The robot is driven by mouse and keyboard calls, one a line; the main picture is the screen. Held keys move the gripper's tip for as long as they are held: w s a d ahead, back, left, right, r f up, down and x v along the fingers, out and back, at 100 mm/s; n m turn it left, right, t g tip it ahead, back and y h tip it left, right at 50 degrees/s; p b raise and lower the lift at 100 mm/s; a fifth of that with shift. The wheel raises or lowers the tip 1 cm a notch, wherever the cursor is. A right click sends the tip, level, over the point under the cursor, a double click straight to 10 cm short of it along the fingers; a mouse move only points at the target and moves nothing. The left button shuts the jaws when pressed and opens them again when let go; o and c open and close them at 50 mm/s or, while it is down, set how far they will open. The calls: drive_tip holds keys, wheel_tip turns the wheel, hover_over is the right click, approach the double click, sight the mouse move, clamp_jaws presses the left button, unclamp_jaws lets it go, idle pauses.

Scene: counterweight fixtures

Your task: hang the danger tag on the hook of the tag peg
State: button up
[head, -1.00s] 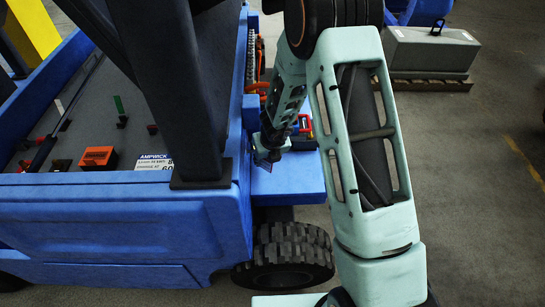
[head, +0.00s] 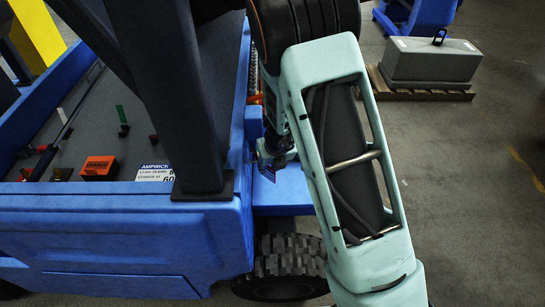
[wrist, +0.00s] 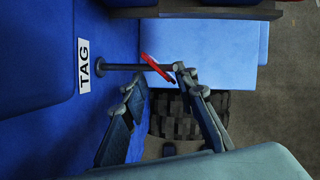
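The tag peg (wrist: 125,67) is a dark rod standing out from the blue wall beside a white "TAG" label (wrist: 84,65) in the wrist view. A thin red piece, seemingly the danger tag (wrist: 155,67) seen nearly edge-on, crosses the peg near its outer end. I cannot tell whether its hole is around the rod. My gripper (wrist: 155,80) is open, its two fingers spread to either side below the peg. The right fingertip is close to the peg's end; contact is unclear. In the head view my gripper (head: 272,162) is by the blue ledge, and my arm hides the peg and tag.
The blue vehicle body (head: 110,235) and a dark post (head: 195,110) stand left of my arm. A blue ledge (head: 285,193) lies above a tyre (head: 285,268). A grey block (head: 430,62) sits on a pallet at the back right. The floor at right is clear.

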drive_tip(key=a+v, duration=0.1)
drive_tip(key=v, duration=0.7)
drive_tip(key=shift+s+d+r, duration=0.15)
drive_tip(key=shift+d+r, duration=0.15)
drive_tip(key=shift+d, duration=0.1)
drive_tip(key=shift+r, duration=0.1)
